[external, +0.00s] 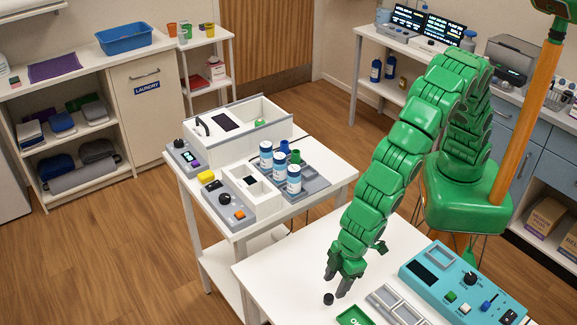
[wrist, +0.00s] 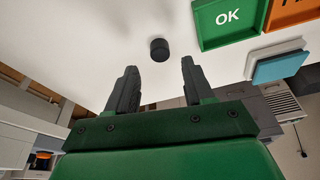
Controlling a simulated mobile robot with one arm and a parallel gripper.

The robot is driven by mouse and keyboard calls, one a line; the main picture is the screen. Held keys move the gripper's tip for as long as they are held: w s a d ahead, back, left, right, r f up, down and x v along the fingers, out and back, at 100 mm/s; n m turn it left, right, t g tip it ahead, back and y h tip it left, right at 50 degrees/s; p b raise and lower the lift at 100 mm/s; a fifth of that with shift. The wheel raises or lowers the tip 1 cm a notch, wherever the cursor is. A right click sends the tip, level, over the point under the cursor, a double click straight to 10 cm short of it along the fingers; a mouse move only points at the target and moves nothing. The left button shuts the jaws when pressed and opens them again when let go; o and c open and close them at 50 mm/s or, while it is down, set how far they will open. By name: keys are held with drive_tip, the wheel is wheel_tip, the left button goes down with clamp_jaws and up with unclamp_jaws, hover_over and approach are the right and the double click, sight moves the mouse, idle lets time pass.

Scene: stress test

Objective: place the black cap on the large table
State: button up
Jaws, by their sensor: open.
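The black cap (external: 328,299) is a small dark cylinder on the white table (external: 290,270) in the foreground. It also shows in the wrist view (wrist: 159,49), just beyond the fingertips and roughly between them. My gripper (external: 337,284) points down close above the cap in the external view, and its two dark fingers are spread in the wrist view (wrist: 157,75). It is open and empty, with the cap apart from both fingers. Which table is the large one is not marked.
A green OK tray (external: 354,317), a grey divided tray (external: 396,304) and a teal control panel (external: 462,284) lie right of the cap. A white cart (external: 325,172) with bottles and boxes stands behind. The white tabletop left of the cap is clear.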

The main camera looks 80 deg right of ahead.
drive_tip(key=v, duration=0.7)
drive_tip(key=shift+r, duration=0.15)
drive_tip(key=w+d+r+m+h, duration=0.15)
drive_tip(key=d+r, duration=0.25)
drive_tip(key=d, duration=0.7)
drive_tip(key=w+d+r+m, duration=0.15)
drive_tip(key=d+r, duration=0.25)
drive_tip(key=d, duration=0.7)
drive_tip(key=s+d+r+m+g, duration=0.1)
drive_tip(key=s+d+r, duration=0.15)
drive_tip(key=d, duration=0.55)
drive_tip(key=s+d+r+g, duration=0.1)
drive_tip(key=s+d+r, duration=0.15)
drive_tip(key=d, duration=0.55)
drive_tip(key=s+d+m+g, duration=0.1)
drive_tip(key=s+d, duration=0.6)
drive_tip(key=s, duration=0.3)
drive_tip(key=s+d+r+m+g, duration=0.1)
drive_tip(key=s+d, duration=0.6)
drive_tip(key=s, duration=0.3)
drive_tip(key=shift+d+m, duration=0.4)
